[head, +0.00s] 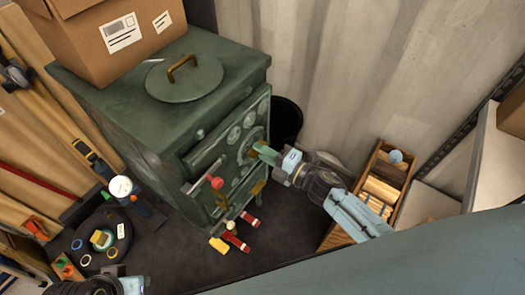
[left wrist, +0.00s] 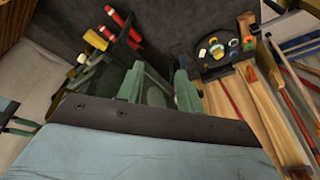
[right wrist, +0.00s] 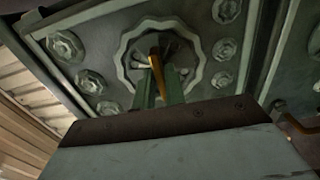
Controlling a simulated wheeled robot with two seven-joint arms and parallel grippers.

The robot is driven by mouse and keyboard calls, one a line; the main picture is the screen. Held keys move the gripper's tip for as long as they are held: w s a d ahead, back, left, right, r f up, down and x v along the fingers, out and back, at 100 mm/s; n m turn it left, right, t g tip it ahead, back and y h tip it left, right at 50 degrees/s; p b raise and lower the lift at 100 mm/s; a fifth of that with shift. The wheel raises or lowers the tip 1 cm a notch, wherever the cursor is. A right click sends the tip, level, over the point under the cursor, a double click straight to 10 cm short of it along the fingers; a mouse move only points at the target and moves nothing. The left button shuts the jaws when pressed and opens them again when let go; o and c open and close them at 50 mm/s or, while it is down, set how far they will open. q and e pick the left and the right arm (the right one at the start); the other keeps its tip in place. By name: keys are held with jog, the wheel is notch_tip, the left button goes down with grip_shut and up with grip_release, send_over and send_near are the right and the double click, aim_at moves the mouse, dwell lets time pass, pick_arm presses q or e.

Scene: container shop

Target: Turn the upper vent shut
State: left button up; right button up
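A dark green stove (head: 150,118) stands at the centre left of the head view, its front facing lower right. My right gripper (head: 262,150) is at the upper round vent (head: 248,135) on that front. In the right wrist view the vent is a scalloped ring (right wrist: 128,48) with a brass tab (right wrist: 155,66) standing nearly upright. My right fingers (right wrist: 160,84) lie on both sides of the tab and look shut on it; they hide its lower part. My left gripper (left wrist: 160,85) is open and empty in the left wrist view, above the floor.
A red-knobbed lever (head: 216,183) sticks out from the stove front. Red-handled tools (head: 236,240) lie below. A cardboard box (head: 110,40) and a round lid (head: 185,78) are on top. A wooden crate (head: 365,195) stands at the right, a black tray (head: 98,240) at the lower left.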

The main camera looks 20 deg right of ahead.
jog(key=o, duration=0.3)
